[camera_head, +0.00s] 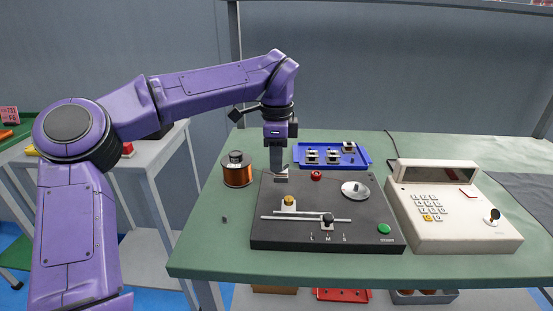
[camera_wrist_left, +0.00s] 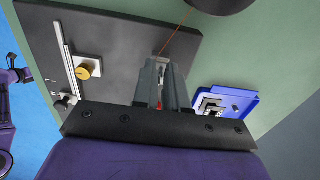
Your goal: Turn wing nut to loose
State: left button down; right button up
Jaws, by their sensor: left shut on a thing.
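My left gripper (camera_head: 279,172) points straight down at the back left of the black coil winder (camera_head: 330,232). Its two grey fingers (camera_wrist_left: 162,72) are close together in the left wrist view, shut on a small part at the winder's surface. I take that part to be the wing nut, but the fingers hide its shape and I cannot see its wings. A copper wire (camera_wrist_left: 178,37) runs from the spool (camera_head: 238,172) to the fingertips. A yellow knob (camera_head: 289,200) on a pale block stands in front of the gripper. My right gripper is in neither view.
A red button (camera_head: 316,175), a silver disc (camera_head: 355,189), a slider knob (camera_head: 327,219) and a green button (camera_head: 384,229) are on the winder. A blue tray (camera_head: 363,164) with several small parts lies behind. A beige keypad unit (camera_head: 455,238) stands right. The table's (camera_head: 205,245) front left is mostly clear.

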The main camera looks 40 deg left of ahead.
pick_arm(q)
jog(key=c, duration=1.2)
grip_release()
jog(key=shift+o, duration=0.2)
notch_tip(320, 180, up, 11)
jog(key=p, duration=0.2)
jog(key=shift+f, duration=0.2)
jog(key=shift+a, duration=0.1)
